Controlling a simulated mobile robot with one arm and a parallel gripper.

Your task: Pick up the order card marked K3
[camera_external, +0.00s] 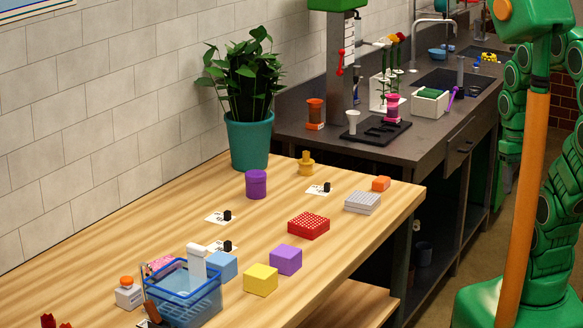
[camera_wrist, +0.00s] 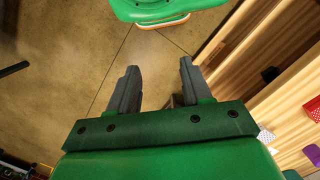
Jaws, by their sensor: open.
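Several white order cards with small black blocks on them lie on the wooden table in the external view: one near the back right (camera_external: 318,190), one in the middle (camera_external: 217,219), and one just behind the blue box (camera_external: 216,246). Their print is too small to read, so I cannot tell which is marked K3. My gripper (camera_wrist: 156,85) shows in the wrist view, open and empty, with its fingers over bare floor beside the table. The gripper does not show in the external view.
The wooden table (camera_external: 130,225) holds a potted plant (camera_external: 249,138), purple jar (camera_external: 256,184), red brick (camera_external: 308,225), grey brick (camera_external: 362,203), yellow box (camera_external: 260,279), purple box (camera_external: 286,260) and blue basket (camera_external: 190,300). A dark counter (camera_external: 300,128) with a sink stands behind.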

